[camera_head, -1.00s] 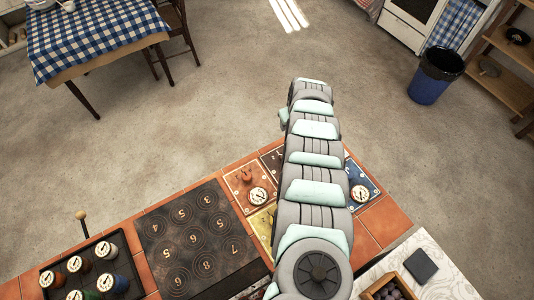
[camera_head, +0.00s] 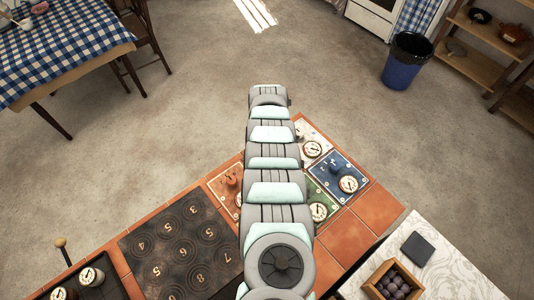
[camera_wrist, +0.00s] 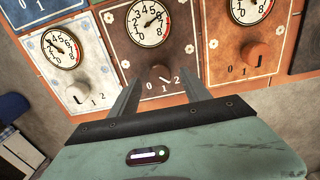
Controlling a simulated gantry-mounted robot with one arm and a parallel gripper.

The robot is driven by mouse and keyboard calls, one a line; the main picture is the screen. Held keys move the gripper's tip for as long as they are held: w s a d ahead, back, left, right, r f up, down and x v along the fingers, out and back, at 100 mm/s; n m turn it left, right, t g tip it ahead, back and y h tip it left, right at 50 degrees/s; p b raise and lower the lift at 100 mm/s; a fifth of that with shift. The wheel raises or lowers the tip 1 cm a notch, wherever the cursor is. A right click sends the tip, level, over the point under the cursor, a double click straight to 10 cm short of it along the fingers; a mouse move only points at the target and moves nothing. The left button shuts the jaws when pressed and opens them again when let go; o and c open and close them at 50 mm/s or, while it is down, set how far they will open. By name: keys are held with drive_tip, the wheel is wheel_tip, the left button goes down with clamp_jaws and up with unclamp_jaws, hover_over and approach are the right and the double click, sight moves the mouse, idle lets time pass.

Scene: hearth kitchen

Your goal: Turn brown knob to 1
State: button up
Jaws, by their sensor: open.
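In the wrist view, the brown panel (camera_wrist: 178,42) stands at top centre with a round white dial (camera_wrist: 149,22) and the numbers 0, 1 and 2. Its brown knob (camera_wrist: 156,73) sits below the dial, close in colour to the panel; I cannot read its setting surely. My gripper (camera_wrist: 158,86) is open, its two fingers on either side of the knob area, with nothing seen held. Whether the fingers touch the panel or knob is unclear. In the head view, my arm hides the brown panel and my gripper.
A white panel (camera_wrist: 92,70) is left of the brown one, an orange panel (camera_wrist: 224,60) right. The head view shows a blue panel (camera_head: 330,187), a black numbered plate (camera_head: 150,240) and a box of dark round things (camera_head: 372,283) on the counter. Open floor lies beyond.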

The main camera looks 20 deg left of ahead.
drive_tip(key=shift+f+b, duration=0.55)
drive_tip(key=shift+f, duration=0.8)
clamp_jaws()
